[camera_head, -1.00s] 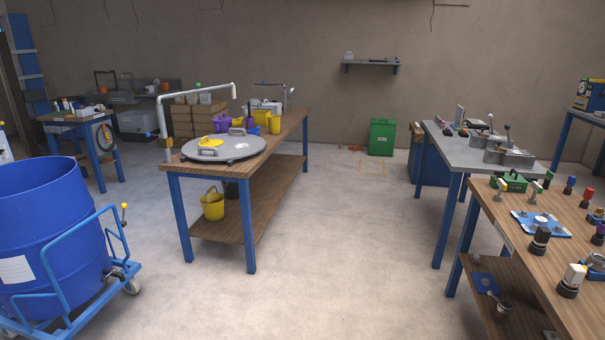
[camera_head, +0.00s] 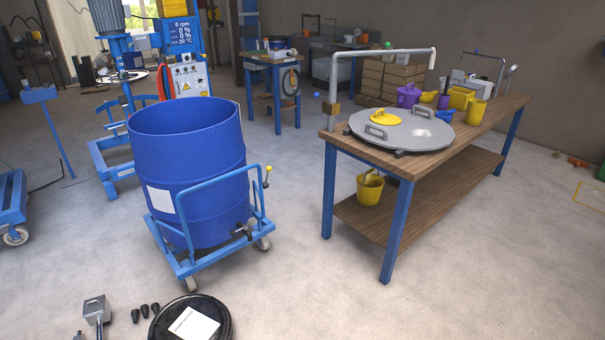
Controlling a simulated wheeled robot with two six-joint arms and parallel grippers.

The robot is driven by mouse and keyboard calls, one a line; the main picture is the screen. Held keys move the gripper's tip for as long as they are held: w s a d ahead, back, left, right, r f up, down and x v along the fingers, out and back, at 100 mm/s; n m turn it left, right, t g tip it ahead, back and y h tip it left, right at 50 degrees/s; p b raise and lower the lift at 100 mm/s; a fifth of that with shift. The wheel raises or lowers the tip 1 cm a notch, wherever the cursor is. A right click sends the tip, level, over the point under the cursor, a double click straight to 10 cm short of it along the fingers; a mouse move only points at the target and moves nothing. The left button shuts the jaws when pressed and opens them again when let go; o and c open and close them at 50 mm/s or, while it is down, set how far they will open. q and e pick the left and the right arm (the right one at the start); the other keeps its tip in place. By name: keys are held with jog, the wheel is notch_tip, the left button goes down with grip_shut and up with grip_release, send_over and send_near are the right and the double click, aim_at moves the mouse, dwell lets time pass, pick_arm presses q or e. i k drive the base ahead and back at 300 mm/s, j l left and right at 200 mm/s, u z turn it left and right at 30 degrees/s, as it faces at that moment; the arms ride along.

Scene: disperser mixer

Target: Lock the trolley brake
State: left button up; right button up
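The blue trolley (camera_head: 178,268) stands on the floor left of centre and carries a large open blue drum (camera_head: 190,185) with a white label. A small lever with a yellow knob (camera_head: 268,171) sticks up at the right end of the trolley's handle frame. I cannot tell from here whether it is the brake or how it is set. Small grey wheels (camera_head: 263,243) show under the trolley. Neither of my grippers is in view.
A wooden table (camera_head: 430,158) with blue legs stands right of the trolley, bearing a round grey lid (camera_head: 402,132). A black round lid (camera_head: 190,318) and a hammer-like tool (camera_head: 97,311) lie in front. The mixer (camera_head: 125,85) stands behind. Floor between trolley and table is clear.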

aim_at(268, 168)
jog(key=i+l+u, duration=0.4)
jog(key=i+l, duration=0.1)
jog(key=l, duration=0.95)
jog(key=i+l+u, duration=0.15)
jog(key=l, duration=0.85)
jog(key=i+l+u, duration=0.2)
jog(key=i+l, duration=0.55)
jog(key=i, duration=0.15)
jog(key=i+j, duration=0.2)
jog(key=i, duration=0.15)
jog(key=i+j+u, duration=0.1)
jog(key=i+j, duration=0.15)
jog(key=i, duration=0.15)
